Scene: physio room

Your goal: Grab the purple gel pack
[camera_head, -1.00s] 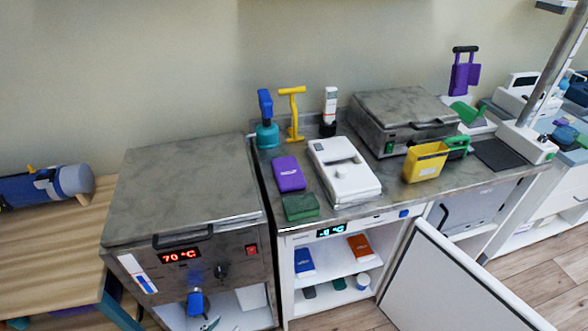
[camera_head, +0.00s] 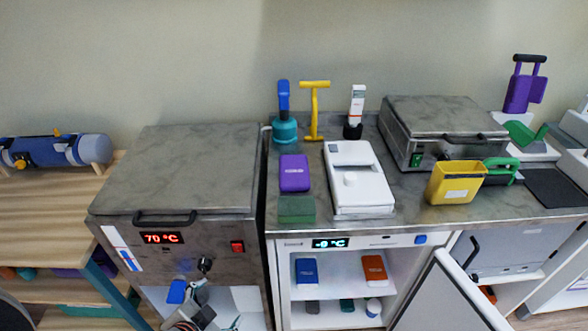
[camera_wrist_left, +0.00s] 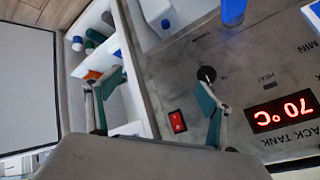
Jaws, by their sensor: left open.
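The purple gel pack (camera_head: 295,172) lies flat on the steel counter, left of the white device and just behind a green pack (camera_head: 296,209). Nothing covers it in the head view; I do not see it in the wrist view. My left gripper (camera_head: 203,300) is low in front of the heated tank, below and left of the pack and well apart from it. In the left wrist view my left gripper (camera_wrist_left: 155,95) has its two fingers spread, with nothing between them. My right gripper is not in view.
The tank (camera_head: 188,168) reads 70 °C and has a front handle and blue tap. The cooler's white door (camera_head: 455,300) stands open; blue (camera_head: 306,271) and orange (camera_head: 374,268) packs are inside. A white device (camera_head: 358,178) and yellow bin (camera_head: 456,183) stand on the counter.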

